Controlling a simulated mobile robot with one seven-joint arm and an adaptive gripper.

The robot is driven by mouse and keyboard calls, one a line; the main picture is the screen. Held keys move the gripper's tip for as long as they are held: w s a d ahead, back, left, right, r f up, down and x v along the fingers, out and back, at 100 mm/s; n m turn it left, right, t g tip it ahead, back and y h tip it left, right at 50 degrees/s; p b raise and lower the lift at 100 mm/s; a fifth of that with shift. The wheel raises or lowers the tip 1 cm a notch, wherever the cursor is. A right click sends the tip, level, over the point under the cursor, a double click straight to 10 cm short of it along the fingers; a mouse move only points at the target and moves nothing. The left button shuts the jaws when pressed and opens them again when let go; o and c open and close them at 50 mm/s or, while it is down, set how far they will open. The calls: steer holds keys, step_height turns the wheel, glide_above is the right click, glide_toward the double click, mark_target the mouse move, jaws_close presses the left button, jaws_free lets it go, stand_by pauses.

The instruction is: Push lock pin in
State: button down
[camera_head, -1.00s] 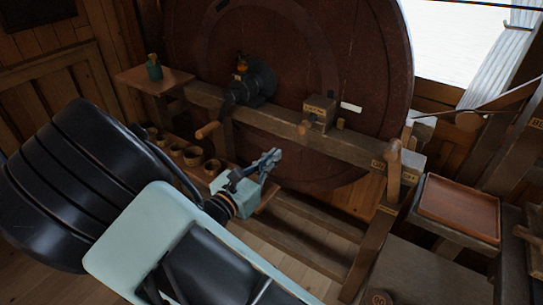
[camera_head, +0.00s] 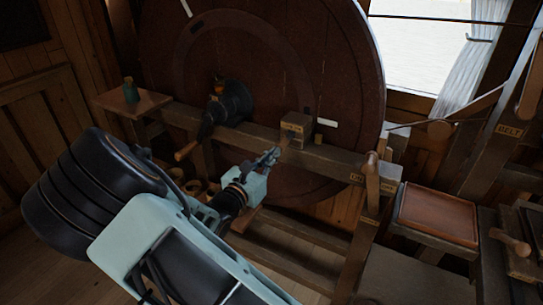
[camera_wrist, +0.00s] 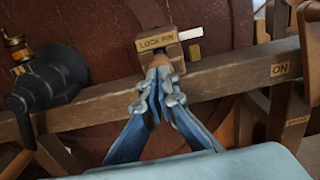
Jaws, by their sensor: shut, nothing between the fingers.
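The pin's wooden end shows only slightly below the block and is mostly hidden by my fingertips. My gripper (camera_head: 272,156) is shut and empty, its fingertips (camera_wrist: 159,78) right in front of the block at the pin. I cannot tell whether they touch the pin or how deep it sits.
The wooden beam (camera_head: 335,160) runs across in front of a large dark red wheel (camera_head: 290,60). A black headstock (camera_head: 235,102) stands left of the block. An upright wooden handle (camera_head: 372,175) by the ON label is to the right. A brown-topped tray (camera_head: 438,215) lies farther right.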

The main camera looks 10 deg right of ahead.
mark_target(282, 145)
steer(key=shift+w+d, duration=0.1)
steer(key=x, duration=0.3)
steer(key=shift+w+d, duration=0.2)
steer(key=shift+a, duration=0.1)
